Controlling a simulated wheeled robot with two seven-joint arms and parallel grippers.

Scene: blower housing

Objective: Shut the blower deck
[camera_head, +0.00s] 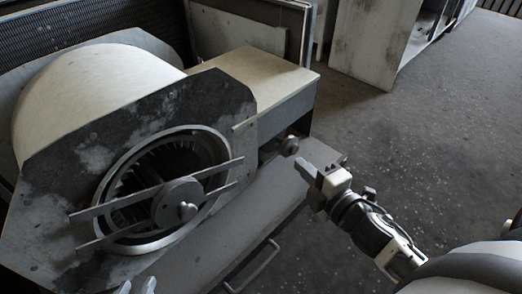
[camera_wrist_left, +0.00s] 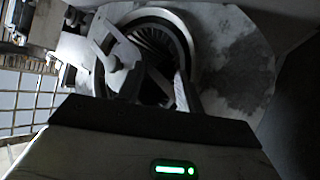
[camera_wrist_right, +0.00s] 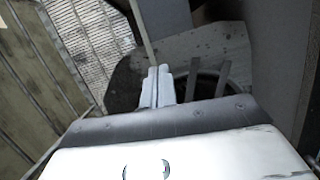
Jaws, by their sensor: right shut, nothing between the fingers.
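The blower deck (camera_head: 215,240) is a grey shelf under the blower housing (camera_head: 85,175), with a bar handle (camera_head: 255,268) on its front face. The housing has a cream rounded scroll, a dark scuffed side plate, and a round inlet with a hub and crossing bars. It also shows in the left wrist view (camera_wrist_left: 235,60). My left gripper (camera_head: 137,288) shows only its two fingertips, apart, at the bottom edge below the inlet. My right gripper (camera_head: 306,168) is shut and empty above the deck's right end, near a small round knob (camera_head: 289,146). Its closed fingers show in the right wrist view (camera_wrist_right: 158,72).
A cream box-like duct (camera_head: 265,75) joins the housing's right side. A ribbed grille (camera_head: 70,35) stands behind. A pale worn cabinet (camera_head: 375,40) stands at the back right. The dark floor (camera_head: 430,130) on the right is clear.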

